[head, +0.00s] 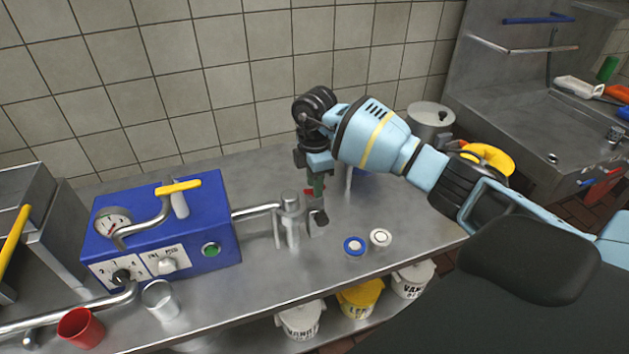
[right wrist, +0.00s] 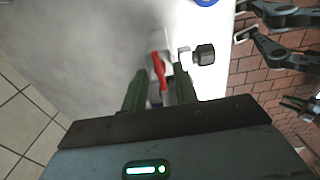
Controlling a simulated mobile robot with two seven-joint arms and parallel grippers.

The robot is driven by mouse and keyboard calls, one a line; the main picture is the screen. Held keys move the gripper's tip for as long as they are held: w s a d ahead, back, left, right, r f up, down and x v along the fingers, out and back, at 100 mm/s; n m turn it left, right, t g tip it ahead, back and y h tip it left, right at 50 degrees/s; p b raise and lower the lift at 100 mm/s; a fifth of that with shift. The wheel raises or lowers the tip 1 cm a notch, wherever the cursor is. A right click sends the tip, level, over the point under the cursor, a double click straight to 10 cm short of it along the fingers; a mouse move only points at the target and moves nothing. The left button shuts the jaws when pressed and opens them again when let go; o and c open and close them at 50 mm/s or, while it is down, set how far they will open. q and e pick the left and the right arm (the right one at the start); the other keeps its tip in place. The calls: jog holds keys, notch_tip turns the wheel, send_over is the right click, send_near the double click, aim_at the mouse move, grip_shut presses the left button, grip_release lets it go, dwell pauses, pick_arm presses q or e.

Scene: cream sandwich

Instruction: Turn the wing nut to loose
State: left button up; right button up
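The red wing nut (right wrist: 158,70) lies between the two dark green fingers of my right gripper (right wrist: 160,92) in the right wrist view. Gaps show between it and the fingers, so the gripper looks open around it. In the head view only a small red bit of the wing nut (head: 308,191) shows beside my right gripper (head: 316,192), which points down. The wing nut is on the metal nozzle fitting (head: 291,216) at the end of the pipe from the blue machine (head: 166,235). My left gripper cannot be made out in the head view.
A black knob (right wrist: 204,54) sits close beside the wing nut. A blue-rimmed round piece (head: 355,246) and a white one (head: 380,238) lie on the counter. A metal cup (head: 160,299) and a red cup (head: 81,328) stand at the front left. Tubs fill the shelf below.

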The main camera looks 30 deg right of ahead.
grip_shut()
dwell(0.3)
